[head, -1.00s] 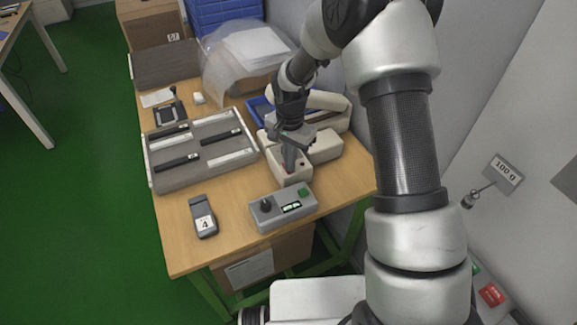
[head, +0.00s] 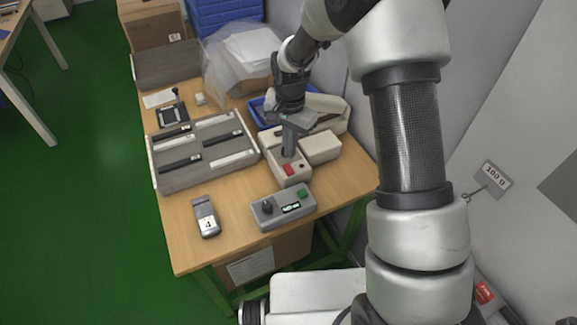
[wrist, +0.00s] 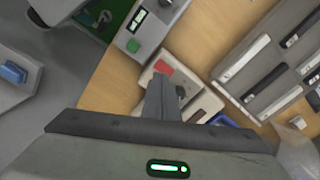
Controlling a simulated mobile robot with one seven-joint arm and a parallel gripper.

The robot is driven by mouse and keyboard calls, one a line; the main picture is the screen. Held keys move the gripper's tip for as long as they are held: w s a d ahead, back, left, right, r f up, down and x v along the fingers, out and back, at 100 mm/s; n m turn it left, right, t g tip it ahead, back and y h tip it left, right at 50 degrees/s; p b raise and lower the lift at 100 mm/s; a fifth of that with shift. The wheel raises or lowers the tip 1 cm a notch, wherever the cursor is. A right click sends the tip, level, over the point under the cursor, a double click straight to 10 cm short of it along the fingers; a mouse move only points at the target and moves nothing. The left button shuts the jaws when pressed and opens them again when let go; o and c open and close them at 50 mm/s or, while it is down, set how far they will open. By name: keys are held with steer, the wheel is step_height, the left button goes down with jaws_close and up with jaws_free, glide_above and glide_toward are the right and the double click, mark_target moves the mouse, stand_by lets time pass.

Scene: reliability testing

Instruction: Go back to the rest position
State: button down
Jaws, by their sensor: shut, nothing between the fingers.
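My gripper (head: 288,153) is shut and empty, pointing down over the beige device (head: 295,181) near the right edge of the table. The device's red button (head: 288,169) shows just in front of the fingertips. In the wrist view the shut fingers (wrist: 165,80) stand beside the red button (wrist: 163,68); I cannot tell exactly how high the tips are above the device.
A grey control box (head: 283,209) and a handheld device marked 4 (head: 206,217) lie at the table's front. A grey tray (head: 160,181) with several bars is left of my gripper. A blue bin (head: 258,105) and clear plastic bag (head: 215,68) are behind. A wall stands close right.

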stand_by(0.3)
steer(key=s+d+r+n+t, duration=0.1)
steer(key=s+d+r, duration=0.15)
steer(key=r, duration=0.45)
steer(key=s+d+r+n+t+p, duration=0.1)
steer(key=s+d+r, duration=0.15)
steer(key=r, duration=0.45)
steer(key=s+d+r+n+t, duration=0.1)
steer(key=s+d+r, duration=0.1)
steer(key=s+r, duration=0.35)
steer(key=s+d+r+n+t, duration=0.2)
steer(key=s+r, duration=0.7)
steer(key=s, duration=0.5)
steer(key=shift+s+d+r+n+t+p, duration=0.25)
steer(key=shift+d+n+p, duration=0.2)
steer(key=shift+d+n, duration=0.55)
steer(key=shift+a, duration=0.25)
